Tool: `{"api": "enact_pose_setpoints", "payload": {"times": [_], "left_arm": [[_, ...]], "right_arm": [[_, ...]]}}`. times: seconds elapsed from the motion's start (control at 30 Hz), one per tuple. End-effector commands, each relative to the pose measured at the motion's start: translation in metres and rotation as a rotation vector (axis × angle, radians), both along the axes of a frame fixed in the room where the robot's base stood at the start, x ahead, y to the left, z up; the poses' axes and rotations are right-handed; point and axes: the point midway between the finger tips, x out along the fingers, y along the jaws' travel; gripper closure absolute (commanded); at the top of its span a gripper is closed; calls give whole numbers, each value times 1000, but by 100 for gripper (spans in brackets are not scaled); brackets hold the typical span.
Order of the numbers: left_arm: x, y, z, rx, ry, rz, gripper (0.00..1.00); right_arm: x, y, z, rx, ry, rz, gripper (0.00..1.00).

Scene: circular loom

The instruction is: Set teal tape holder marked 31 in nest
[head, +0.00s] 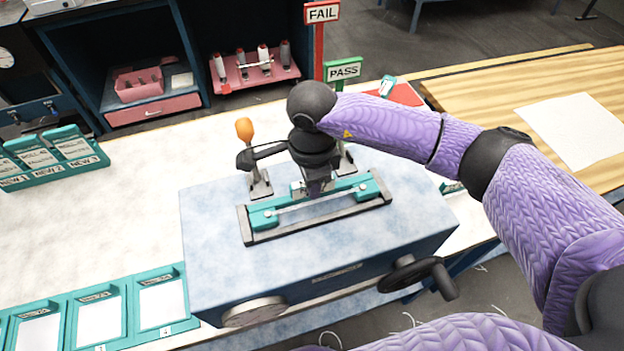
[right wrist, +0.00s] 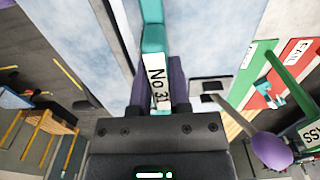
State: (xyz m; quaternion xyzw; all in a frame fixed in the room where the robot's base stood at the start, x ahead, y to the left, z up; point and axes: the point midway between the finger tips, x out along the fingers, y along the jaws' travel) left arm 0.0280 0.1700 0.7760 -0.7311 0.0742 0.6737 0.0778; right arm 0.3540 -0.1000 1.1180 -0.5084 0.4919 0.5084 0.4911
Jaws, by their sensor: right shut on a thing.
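The teal tape holder marked 31 (head: 262,218) lies lengthwise at the dark grey nest (head: 247,236) on top of the blue-grey box. I cannot tell whether it is fully seated or slightly above the nest floor. My right gripper (head: 315,188) comes down over the holder's middle and is shut on it. In the right wrist view the label "No 31" (right wrist: 158,83) shows between the purple fingers, with the teal body running away upward. The gripper hides part of the holder and nest. My left gripper is not in view.
A clamp with an orange handle (head: 244,130) stands behind the nest, with another clamp (head: 346,160) partly hidden by my arm. FAIL (head: 322,12) and PASS (head: 343,72) signs stand behind. A black hand crank (head: 410,275) is on the box front. Teal frames (head: 98,318) lie front left.

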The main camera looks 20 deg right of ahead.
Motion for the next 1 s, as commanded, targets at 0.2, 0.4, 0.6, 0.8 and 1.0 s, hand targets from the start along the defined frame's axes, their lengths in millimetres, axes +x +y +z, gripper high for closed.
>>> {"api": "enact_pose_setpoints", "payload": {"times": [0.2, 0.4, 0.6, 0.8, 1.0], "left_arm": [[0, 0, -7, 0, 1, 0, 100], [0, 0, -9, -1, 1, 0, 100], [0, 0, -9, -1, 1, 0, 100], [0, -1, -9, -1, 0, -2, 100], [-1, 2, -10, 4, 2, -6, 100]], "right_arm": [[0, 0, -7, 0, 0, 0, 100], [0, 0, -9, 0, 0, 0, 65], [0, 0, -9, 0, 0, 0, 36], [0, 0, -9, 0, 0, 0, 36], [1, 0, 35, 1, -6, 1, 36]]}}
